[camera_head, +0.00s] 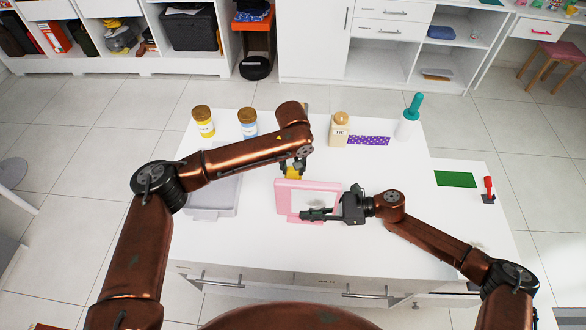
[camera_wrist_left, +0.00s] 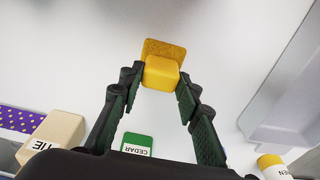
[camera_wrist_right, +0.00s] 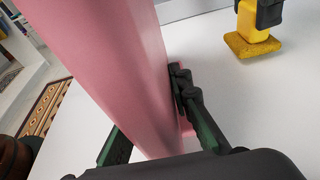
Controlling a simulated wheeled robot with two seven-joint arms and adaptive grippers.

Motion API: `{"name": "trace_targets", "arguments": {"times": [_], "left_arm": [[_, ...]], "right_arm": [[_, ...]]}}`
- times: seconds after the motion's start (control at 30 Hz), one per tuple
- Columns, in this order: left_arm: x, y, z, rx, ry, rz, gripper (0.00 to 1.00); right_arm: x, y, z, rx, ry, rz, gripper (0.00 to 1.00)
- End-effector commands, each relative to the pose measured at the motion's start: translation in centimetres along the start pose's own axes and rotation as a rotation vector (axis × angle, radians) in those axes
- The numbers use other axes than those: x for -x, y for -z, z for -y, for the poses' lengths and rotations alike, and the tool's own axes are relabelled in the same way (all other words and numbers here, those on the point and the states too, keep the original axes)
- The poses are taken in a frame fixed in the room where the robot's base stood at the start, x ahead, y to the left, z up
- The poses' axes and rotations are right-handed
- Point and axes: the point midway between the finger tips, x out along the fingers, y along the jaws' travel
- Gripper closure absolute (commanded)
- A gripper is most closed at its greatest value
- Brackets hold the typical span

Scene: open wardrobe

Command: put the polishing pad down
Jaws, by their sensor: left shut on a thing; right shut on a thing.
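The yellow polishing pad (camera_head: 293,175) has a block grip on a flat, rough base (camera_wrist_left: 166,48). My left gripper (camera_wrist_left: 161,82) is shut on the block grip, with the base beyond the fingertips. In the right wrist view the pad (camera_wrist_right: 252,45) is low over the white top; I cannot tell whether it touches. My right gripper (camera_head: 322,212) is shut on a pink frame (camera_head: 283,202) with a pale middle. The frame stands beside the pad, on its near side in the head view. In the right wrist view the frame (camera_wrist_right: 105,60) passes between the fingers.
A grey tray (camera_head: 212,213) lies left of the frame. Two jars, yellow (camera_head: 203,122) and blue (camera_head: 247,123), stand behind it. The white top (camera_head: 400,165) has bare room.

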Motion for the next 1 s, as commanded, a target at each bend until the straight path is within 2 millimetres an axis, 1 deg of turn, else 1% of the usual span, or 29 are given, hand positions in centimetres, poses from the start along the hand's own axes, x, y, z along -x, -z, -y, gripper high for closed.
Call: {"name": "trace_targets", "arguments": {"times": [0.03,0.1,0.43,0.47,0.6,0.7,1.0], "left_arm": [[-0.66,-0.11,0.02,0.000,0.001,0.001,0.89],[-0.94,-0.11,0.01,0.000,0.000,0.000,0.89],[-1.23,-0.15,0.00,0.001,0.000,0.000,0.89],[-1.17,-0.11,0.01,0.000,0.000,-0.001,0.67],[-1.15,-0.12,0.01,0.000,0.000,-0.001,0.57],[-1.15,-0.12,0.02,0.000,0.000,-0.001,0.52],[-0.90,-0.07,0.02,0.000,0.000,-0.001,0.52]], "right_arm": [[0.00,-0.01,0.00,0.000,0.000,0.000,0.95],[0.00,-0.01,0.00,0.000,0.000,0.000,0.95],[0.00,-0.01,0.00,0.000,0.000,0.000,0.95],[0.00,-0.01,0.00,0.000,0.000,0.000,0.95],[0.00,-0.01,0.00,0.000,0.000,0.000,0.95],[0.00,-0.01,-0.01,0.000,0.000,0.000,0.95],[0.00,-0.01,-0.01,0.000,0.000,0.000,0.95]]}}
